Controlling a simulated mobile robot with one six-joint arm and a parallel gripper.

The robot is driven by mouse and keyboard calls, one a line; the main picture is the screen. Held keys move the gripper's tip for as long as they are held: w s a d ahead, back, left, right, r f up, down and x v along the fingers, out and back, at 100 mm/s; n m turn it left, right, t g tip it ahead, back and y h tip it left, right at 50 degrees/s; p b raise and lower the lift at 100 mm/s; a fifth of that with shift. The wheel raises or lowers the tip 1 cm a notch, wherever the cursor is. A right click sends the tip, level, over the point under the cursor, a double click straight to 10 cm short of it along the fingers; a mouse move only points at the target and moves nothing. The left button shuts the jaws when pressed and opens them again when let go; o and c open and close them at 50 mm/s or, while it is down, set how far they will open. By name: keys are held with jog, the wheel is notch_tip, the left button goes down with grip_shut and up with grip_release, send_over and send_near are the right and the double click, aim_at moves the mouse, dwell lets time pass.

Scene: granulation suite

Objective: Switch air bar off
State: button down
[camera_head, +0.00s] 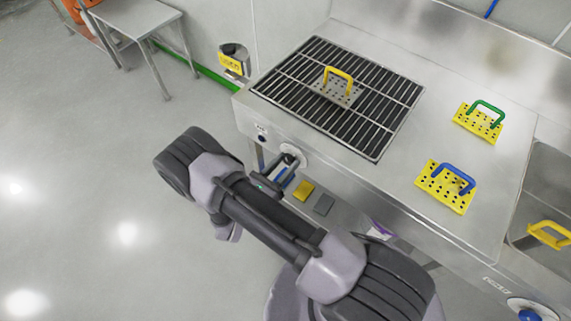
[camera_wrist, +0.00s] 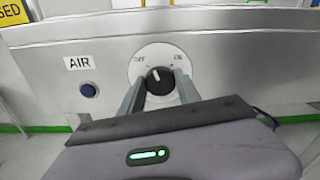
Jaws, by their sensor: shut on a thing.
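The air bar's control is a round white dial (camera_wrist: 160,55) with a black knob (camera_wrist: 159,84) on the steel front panel. Small markings stand at its upper left and upper right; the left one seems to read OFF, and the right one is hard to read. The knob's pale pointer mark points nearly straight up, slightly left. My gripper (camera_wrist: 159,82) is shut on the knob, with one finger on each side. In the head view the white dial (camera_head: 295,153) shows at the bench front, with my gripper (camera_head: 287,163) against it; the knob is hidden there.
An AIR label (camera_wrist: 78,63) and a blue button (camera_wrist: 88,90) sit left of the dial. Above is the steel bench with a dark grille (camera_head: 345,95) and yellow perforated plates with handles (camera_head: 446,187). A side table (camera_head: 135,14) stands far left; open floor lies left.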

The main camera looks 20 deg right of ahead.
jog(key=n, duration=0.5)
jog(key=shift+f+b, duration=0.1)
jog(key=shift+b, duration=0.2)
dwell(0.4)
jog(key=c, duration=0.9)
grip_release()
jog(key=shift+o, duration=0.2)
jog(key=shift+a, duration=0.15)
jog(key=p+v, duration=0.2)
jog(key=v, duration=1.5)
jog(key=shift+s, duration=0.15)
